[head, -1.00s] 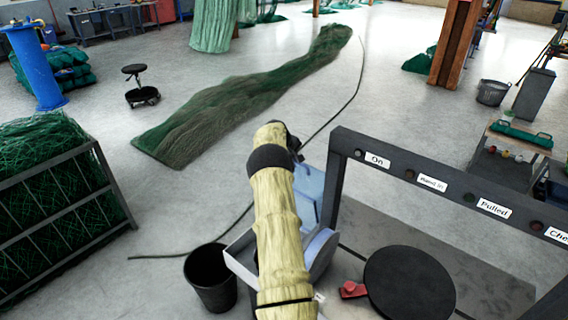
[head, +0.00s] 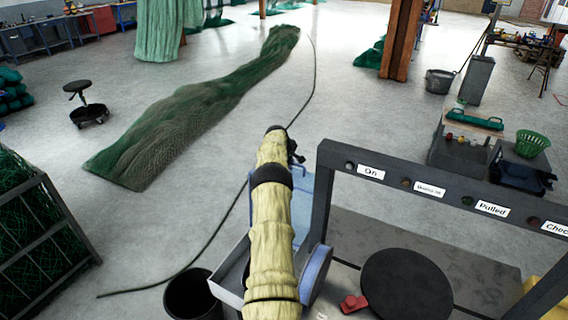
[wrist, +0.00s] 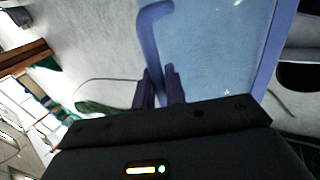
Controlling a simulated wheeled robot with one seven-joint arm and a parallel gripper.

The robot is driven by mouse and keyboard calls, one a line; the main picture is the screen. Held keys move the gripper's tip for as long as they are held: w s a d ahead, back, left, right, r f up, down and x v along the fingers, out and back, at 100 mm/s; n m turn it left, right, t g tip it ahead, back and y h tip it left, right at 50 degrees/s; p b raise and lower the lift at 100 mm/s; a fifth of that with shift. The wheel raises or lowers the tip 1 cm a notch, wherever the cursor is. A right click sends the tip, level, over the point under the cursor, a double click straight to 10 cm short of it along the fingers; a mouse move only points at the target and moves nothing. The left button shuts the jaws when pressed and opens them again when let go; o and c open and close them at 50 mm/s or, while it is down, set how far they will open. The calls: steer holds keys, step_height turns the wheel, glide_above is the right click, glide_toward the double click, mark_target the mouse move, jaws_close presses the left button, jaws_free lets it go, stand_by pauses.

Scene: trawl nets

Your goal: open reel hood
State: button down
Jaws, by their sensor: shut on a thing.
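The reel hood (head: 322,185) is a pale blue panel, largely hidden behind my arm in the head view. In the wrist view the hood (wrist: 215,50) fills the upper middle as a translucent blue sheet with a darker blue edge. A curved blue handle (wrist: 148,35) stands at its left side. My gripper (wrist: 160,75) is shut on the lower end of this handle, its two dark fingers on either side. How far the hood is raised I cannot tell.
A dark frame with labels (head: 400,183) stands to the right of my arm. A black disc (head: 407,285) and a red part (head: 353,303) lie in front of it. A black bin (head: 192,295) and a net cage (head: 45,240) are at left. Open floor lies beyond.

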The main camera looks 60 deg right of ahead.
steer(key=shift+w, duration=0.15)
steer(key=c, duration=1.6)
jaws_free()
steer(key=shift+o, duration=0.2)
steer(key=shift+r, duration=0.2)
steer(key=shift+a+r, duration=0.15)
steer(key=shift+r, duration=0.15)
steer(key=b+v, duration=0.4)
steer(key=v, duration=1.2)
steer(key=shift+a+r, duration=0.15)
